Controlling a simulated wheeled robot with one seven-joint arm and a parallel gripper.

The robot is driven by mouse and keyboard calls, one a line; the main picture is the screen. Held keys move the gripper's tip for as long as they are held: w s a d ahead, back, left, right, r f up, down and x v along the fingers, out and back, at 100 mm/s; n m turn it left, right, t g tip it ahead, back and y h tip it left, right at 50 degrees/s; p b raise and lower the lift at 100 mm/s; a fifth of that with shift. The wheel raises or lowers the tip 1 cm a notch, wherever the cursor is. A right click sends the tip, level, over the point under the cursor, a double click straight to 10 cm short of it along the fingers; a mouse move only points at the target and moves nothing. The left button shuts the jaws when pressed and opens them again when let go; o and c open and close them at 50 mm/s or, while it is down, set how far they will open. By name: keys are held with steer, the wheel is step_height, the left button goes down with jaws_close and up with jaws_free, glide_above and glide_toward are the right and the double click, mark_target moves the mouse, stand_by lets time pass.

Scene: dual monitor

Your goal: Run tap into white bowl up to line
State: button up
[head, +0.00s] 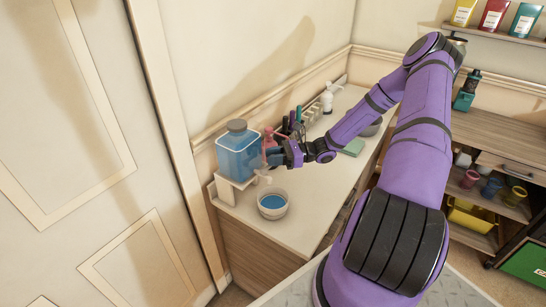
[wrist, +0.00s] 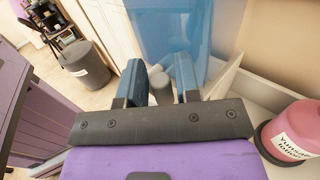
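A blue water tank (head: 237,152) with a grey cap stands on a white stand (head: 232,188) at the counter's near left end. It also fills the top of the wrist view (wrist: 170,25). The white bowl (head: 284,211) stands upright on the counter below and in front of the tank, with blue liquid inside. I cannot make out a line in it. A pale tap (head: 263,174) shows between tank and bowl. My gripper (head: 270,158) is beside the tank, above the bowl. In the wrist view its blue fingers (wrist: 159,72) are apart, with a grey knob (wrist: 162,89) between them; contact is unclear.
A pink lotion bottle (wrist: 292,132) stands close to the right of my gripper in the wrist view. The counter right of the bowl is clear.

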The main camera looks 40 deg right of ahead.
jaws_close()
steer(key=shift+s+d+m+t+h, duration=0.1)
steer(key=shift+s+m+t+h, duration=0.3)
steer(key=shift+m+t+h, duration=0.6)
steer(key=shift+s+d+m+t+h, duration=0.1)
steer(key=shift+s+m+t+h, duration=0.45)
steer(key=shift+t, duration=0.75)
steer(key=shift+w+m, duration=0.15)
steer(key=shift+m, duration=0.1)
jaws_free()
steer(key=v, duration=1)
steer(key=shift+s+d, duration=0.2)
steer(key=shift+s, duration=0.15)
